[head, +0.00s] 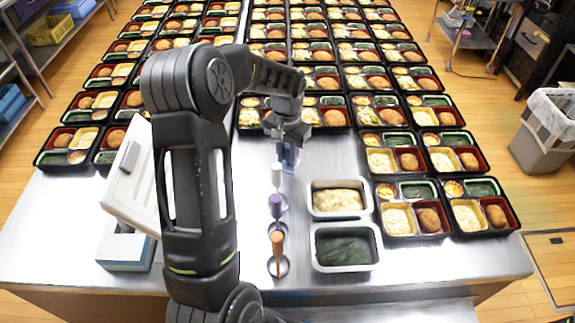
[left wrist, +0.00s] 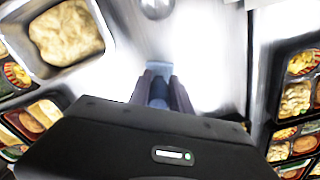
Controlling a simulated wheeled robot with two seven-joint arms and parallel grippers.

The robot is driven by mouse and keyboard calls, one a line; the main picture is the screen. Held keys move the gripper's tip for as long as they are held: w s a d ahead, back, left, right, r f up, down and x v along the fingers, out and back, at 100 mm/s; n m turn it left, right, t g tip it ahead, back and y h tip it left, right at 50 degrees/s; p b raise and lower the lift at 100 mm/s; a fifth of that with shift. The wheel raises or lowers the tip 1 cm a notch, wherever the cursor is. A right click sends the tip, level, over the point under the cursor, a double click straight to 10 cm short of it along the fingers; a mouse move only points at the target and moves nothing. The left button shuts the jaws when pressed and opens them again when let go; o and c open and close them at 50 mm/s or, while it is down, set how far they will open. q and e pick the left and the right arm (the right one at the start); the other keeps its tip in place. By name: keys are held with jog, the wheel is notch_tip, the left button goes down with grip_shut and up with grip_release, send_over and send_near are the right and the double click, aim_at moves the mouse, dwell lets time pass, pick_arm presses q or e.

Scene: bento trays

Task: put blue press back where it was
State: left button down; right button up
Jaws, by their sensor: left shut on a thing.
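My left gripper (head: 289,143) is shut on the blue press (head: 289,158) and holds it over the steel table, behind the white-handled press. In the left wrist view the blue press (left wrist: 159,68) shows between the fingertips (left wrist: 160,88); its lower part is hard to make out. A white press (head: 277,174), a purple press (head: 276,205) and an orange-brown press (head: 277,243) stand upright in a row, nearer to me. My right gripper is not in view.
Two steel pans, one with pale food (head: 313,211) and one with dark green food (head: 319,267), stand right of the presses. Bento trays (head: 380,236) fill the back and right. A white device (head: 129,170) stands left. Bare table lies around the presses.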

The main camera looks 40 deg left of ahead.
aim_at(287, 162)
pick_arm(q)
jog(key=shift+f+b, duration=0.95)
jog(key=shift+f, duration=0.85)
jog(key=shift+f, duration=0.2)
jog(key=c, duration=1.2)
grip_release()
jog(key=shift+r, duration=0.2)
notch_tip(287, 162, up, 6)
jog(key=p, duration=0.4)
jog(key=shift+r, duration=0.2)
notch_tip(287, 162, up, 6)
jog(key=shift+f, duration=0.15)
